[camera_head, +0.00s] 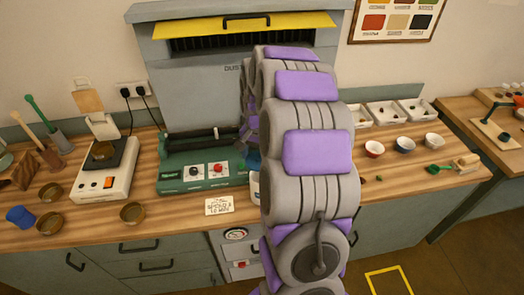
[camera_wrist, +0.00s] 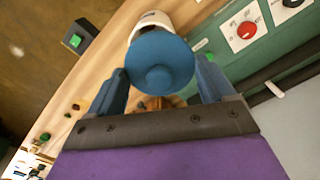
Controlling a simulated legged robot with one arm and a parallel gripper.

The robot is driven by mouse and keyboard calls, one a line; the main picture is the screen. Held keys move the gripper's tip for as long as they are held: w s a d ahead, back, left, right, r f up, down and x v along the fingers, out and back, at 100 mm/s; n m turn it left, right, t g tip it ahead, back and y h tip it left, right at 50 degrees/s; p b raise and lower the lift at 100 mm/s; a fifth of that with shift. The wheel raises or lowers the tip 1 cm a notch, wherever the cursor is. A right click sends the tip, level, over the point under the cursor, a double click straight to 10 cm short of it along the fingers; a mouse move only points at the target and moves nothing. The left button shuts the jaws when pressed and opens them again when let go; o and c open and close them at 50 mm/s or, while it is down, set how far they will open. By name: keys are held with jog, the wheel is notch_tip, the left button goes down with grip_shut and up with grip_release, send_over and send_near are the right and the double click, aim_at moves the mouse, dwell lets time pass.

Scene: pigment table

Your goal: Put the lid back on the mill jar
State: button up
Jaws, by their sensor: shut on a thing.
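The round blue lid (camera_wrist: 160,50) with a small knob is between the two blue fingers of my gripper (camera_wrist: 162,82) in the wrist view. My gripper is shut on it. The white mill jar (camera_wrist: 154,19) shows just past the lid's upper edge; the lid hides most of it and its mouth. I cannot tell whether lid and jar touch. In the head view my arm hides the gripper and most of the jar; a white sliver of the jar (camera_head: 255,186) shows beside the arm. The green mill (camera_head: 205,184) with dark rollers stands left of it.
A white sign (camera_head: 219,206) stands in front of the mill. A scale (camera_head: 107,172) and several brown bowls are at the left. Small bowls (camera_head: 404,144), white trays (camera_head: 382,114) and a green scoop (camera_head: 438,169) are at the right. A grey dust hood (camera_head: 195,85) rises behind.

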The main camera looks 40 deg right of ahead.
jog(key=shift+s+d+r+m, duration=0.15)
jog(key=shift+s+d+m, duration=0.15)
jog(key=shift+s, duration=0.1)
jog(key=shift+a+f, duration=0.1)
jog(key=shift+f, duration=0.25)
jog(key=shift+d+f+b, duration=0.2)
jog(key=shift+f+b, duration=0.15)
jog(key=shift+f, duration=0.35)
jog(key=shift+d+f+b, duration=0.15)
jog(key=shift+f+b, duration=0.15)
jog(key=shift+f, duration=0.35)
jog(key=f, duration=0.3)
jog(key=shift+a+b, duration=0.2)
jog(key=shift+b, duration=0.1)
jog(key=shift+d, duration=0.1)
jog(key=shift+a+r, duration=0.1)
jog(key=shift+a, duration=0.1)
jog(key=shift+d+f+p, duration=0.1)
jog(key=shift+f+p, duration=0.1)
jog(key=shift+p, duration=0.2)
dwell(0.7)
